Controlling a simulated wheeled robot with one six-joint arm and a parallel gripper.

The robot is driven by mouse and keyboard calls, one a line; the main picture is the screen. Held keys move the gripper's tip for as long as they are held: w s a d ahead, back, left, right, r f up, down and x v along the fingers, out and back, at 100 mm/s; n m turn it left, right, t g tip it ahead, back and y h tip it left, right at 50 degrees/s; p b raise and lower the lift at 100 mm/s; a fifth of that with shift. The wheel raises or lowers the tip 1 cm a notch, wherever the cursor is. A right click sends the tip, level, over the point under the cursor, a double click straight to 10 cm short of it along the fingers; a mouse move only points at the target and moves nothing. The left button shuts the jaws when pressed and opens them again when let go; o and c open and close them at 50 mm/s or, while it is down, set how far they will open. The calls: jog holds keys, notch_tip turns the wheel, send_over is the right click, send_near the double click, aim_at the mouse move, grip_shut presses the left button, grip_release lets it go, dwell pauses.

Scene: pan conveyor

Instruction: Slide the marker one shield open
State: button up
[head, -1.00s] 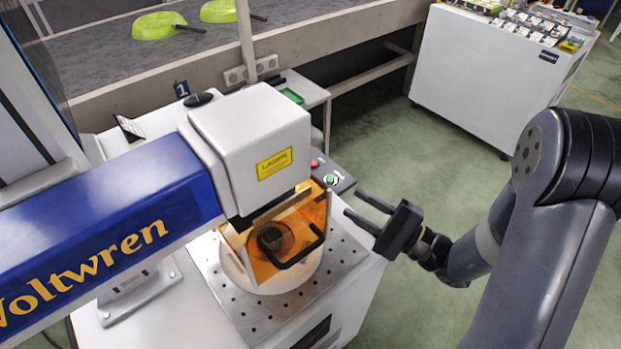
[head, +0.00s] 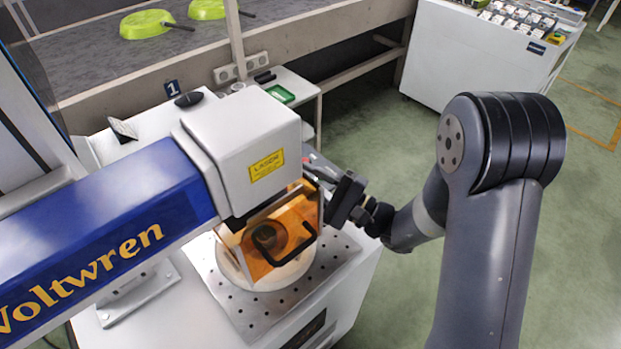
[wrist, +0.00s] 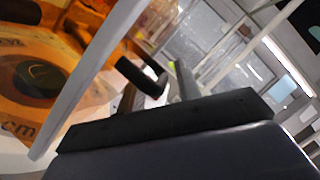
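The shield is a see-through orange guard (head: 285,233) with a black bar handle (head: 296,256), standing under the white laser head of marker one (head: 245,140). It is down around the round work plate, and a dark round part shows through it. My gripper (head: 313,182) is at the shield's right side, by its upper right edge, away from the handle's front bar. In the wrist view my gripper (wrist: 152,66) has its two fingers apart with nothing seen between them. The shield's orange panel (wrist: 85,45) and pale edge fill the left there. Whether a finger touches the shield I cannot tell.
The blue marker arm (head: 110,235) runs in from the left. A perforated metal plate (head: 235,305) lies under the shield. The conveyor with lime pans (head: 147,23) is behind. A white cabinet (head: 470,65) stands back right, with open green floor before it.

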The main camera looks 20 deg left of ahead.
jog(key=shift+c, duration=0.2)
grip_shut()
notch_tip(320, 180, up, 12)
jog(key=p, duration=0.3)
jog(key=shift+f, duration=0.25)
jog(key=shift+o, duration=0.2)
grip_release()
